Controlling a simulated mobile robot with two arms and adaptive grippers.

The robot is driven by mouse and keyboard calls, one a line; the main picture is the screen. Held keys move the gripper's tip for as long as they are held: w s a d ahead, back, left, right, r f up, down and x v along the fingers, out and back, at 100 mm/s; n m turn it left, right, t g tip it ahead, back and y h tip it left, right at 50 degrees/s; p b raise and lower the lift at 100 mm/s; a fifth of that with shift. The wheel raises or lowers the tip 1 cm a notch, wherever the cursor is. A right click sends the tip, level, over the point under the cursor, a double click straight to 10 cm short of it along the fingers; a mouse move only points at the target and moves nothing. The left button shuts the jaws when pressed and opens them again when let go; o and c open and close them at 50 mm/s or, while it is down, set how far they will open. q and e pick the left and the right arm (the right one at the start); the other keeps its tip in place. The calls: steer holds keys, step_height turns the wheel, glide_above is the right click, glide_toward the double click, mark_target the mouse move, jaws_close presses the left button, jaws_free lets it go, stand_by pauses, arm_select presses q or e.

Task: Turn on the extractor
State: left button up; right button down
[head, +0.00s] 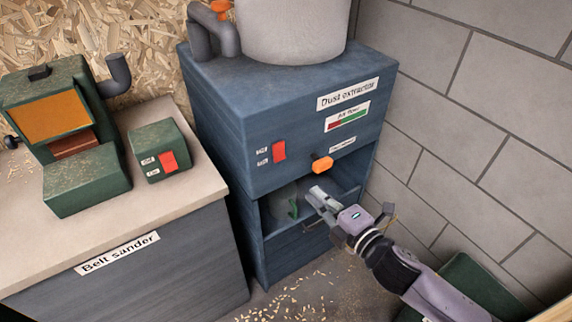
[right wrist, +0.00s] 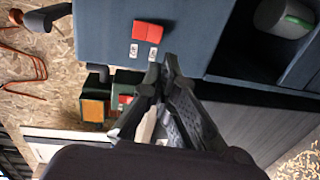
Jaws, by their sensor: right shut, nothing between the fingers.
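The dust extractor (head: 225,135) is a blue cabinet with a red rocker switch (head: 279,151) on its front, beside two small labels. The switch also shows in the right wrist view (right wrist: 146,31), upside down, beyond the fingertips. An orange knob (head: 322,164) sits to the right of the switch, and a red-green air flow gauge (head: 347,117) is above it. My right gripper (head: 316,194) is shut and empty, below the orange knob and in front of the open compartment; its fingers also show in the right wrist view (right wrist: 165,75). It appears apart from the switch. My left gripper is not in view.
A bench (head: 190,230) labelled belt sander stands left, with a green sander (head: 85,185) and a green switch box (head: 150,138) with its own red switch. A grey block wall (head: 470,150) is close on the right. Wood chips (head: 290,300) lie on the floor.

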mark_target(280, 160)
steer(key=p+x, duration=0.1)
steer(key=x, duration=1.3)
steer(key=b, duration=0.1)
steer(key=f+b, duration=0.1)
steer(key=b, duration=0.1)
steer(key=shift+w+a, duration=0.15)
steer(key=shift+a, duration=0.05)
steer(key=shift+w+r+p, duration=0.1)
steer(key=shift+r+p, duration=0.25)
steer(key=shift+p, duration=0.05)
steer(key=shift+d, duration=0.15)
